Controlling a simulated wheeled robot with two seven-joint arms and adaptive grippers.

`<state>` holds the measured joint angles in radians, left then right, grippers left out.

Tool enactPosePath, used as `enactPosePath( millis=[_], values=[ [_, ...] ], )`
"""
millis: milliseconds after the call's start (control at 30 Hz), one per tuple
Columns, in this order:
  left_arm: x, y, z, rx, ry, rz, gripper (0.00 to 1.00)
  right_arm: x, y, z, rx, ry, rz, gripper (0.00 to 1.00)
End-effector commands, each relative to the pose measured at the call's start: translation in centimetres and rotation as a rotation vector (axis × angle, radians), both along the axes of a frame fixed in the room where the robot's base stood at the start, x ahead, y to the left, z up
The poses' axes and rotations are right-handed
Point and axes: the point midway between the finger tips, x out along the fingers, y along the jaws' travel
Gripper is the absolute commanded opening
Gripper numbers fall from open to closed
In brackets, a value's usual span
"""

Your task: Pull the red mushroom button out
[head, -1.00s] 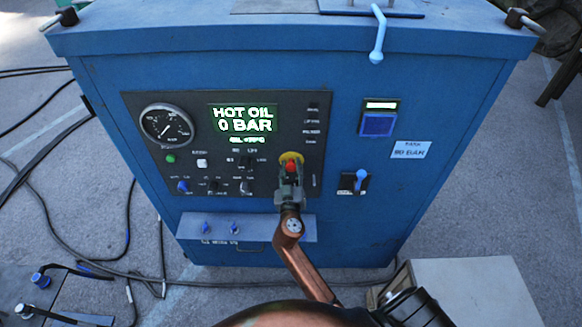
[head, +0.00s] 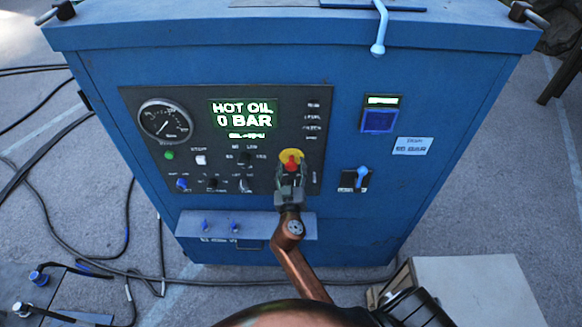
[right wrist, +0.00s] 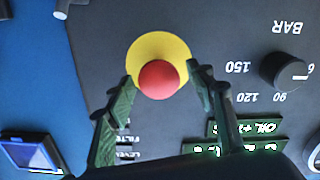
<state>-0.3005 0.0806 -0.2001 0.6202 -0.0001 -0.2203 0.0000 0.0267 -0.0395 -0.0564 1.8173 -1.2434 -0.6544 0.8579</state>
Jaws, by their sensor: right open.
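The red mushroom button (head: 291,157) sits on a yellow round plate (head: 290,155) on the dark control panel of the blue cabinet. In the right wrist view the red button (right wrist: 159,79) is in front of the yellow plate (right wrist: 160,48). My right gripper (head: 291,180) is just below the button in the head view. In the right wrist view its open green fingers (right wrist: 162,85) stand on either side of the button's lower part, with a gap on each side. My left gripper is not in view.
The panel holds a gauge (head: 164,121), a lit display reading HOT OIL 0 BAR (head: 244,115) and several small knobs. A blue-handled switch (head: 360,177) is to the right. A shelf (head: 246,226) juts out below. Black cables (head: 60,235) lie on the floor at left.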

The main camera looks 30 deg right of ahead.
Motion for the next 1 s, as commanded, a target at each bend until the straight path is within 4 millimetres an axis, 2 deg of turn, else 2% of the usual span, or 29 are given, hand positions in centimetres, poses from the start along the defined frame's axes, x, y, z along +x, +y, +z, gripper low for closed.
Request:
enactPosePath(
  millis=[133, 233, 500, 700, 1000],
  values=[
    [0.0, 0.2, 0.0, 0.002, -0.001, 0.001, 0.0, 0.0, 0.0, 0.3, 0.0, -0.002, -0.001, 0.5],
    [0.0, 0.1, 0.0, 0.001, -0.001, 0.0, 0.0, 0.0, 0.0, 1.4, 0.002, -0.005, -0.001, 0.5],
    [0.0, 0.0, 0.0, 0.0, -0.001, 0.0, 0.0, 0.1, 0.0, 6.6, 0.002, -0.007, 0.0, 0.5],
    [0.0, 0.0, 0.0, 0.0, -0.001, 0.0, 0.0, 0.1, -0.1, 9.2, 0.002, -0.003, -0.001, 0.5],
    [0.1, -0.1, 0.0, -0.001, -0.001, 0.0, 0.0, 0.1, -0.1, 9.9, 0.0, 0.002, -0.001, 0.5]
  ],
)
